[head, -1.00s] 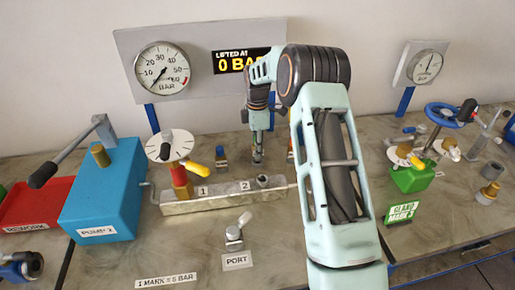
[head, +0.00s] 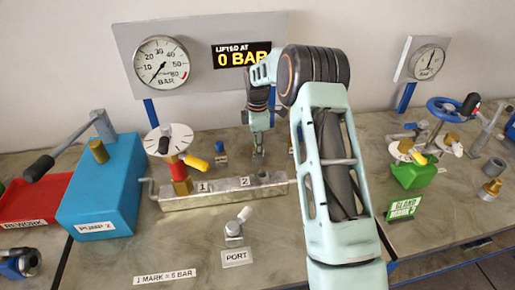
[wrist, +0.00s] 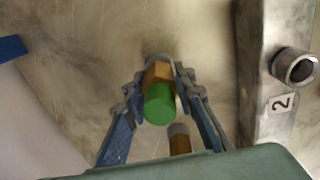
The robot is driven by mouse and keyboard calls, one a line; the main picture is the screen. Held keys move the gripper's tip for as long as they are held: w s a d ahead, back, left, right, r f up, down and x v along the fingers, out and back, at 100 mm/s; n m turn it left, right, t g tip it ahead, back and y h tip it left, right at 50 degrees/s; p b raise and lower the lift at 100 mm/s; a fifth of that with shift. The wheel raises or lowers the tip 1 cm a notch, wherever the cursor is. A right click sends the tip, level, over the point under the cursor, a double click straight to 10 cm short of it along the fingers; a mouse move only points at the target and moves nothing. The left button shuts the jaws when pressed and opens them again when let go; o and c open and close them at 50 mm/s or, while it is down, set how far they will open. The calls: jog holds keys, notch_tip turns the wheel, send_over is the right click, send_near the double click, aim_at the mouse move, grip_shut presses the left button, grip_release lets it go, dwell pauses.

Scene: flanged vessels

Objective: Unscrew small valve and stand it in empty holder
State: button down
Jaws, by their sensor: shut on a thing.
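A small valve with a green cap (wrist: 160,103) and a brass body (wrist: 157,75) is between the fingers of my gripper (wrist: 157,88) in the wrist view. The fingers are shut on the brass part. In the head view my gripper (head: 258,145) points down just behind the grey manifold block (head: 220,197). A grey end shows below the fingertips; I cannot tell whether it rests in a holder. Socket 2 (head: 263,176) on the block is open and empty, and it also shows in the wrist view (wrist: 296,68).
Socket 1 carries a valve with a white dial (head: 172,143) and yellow handle. A brass piece with a grey top (wrist: 180,140) is close to my gripper. The blue pump (head: 105,190) is farther left.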

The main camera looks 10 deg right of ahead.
jog(key=shift+f, duration=0.15)
jog(key=c, duration=1.5)
grip_release()
jog(key=shift+c, duration=0.2)
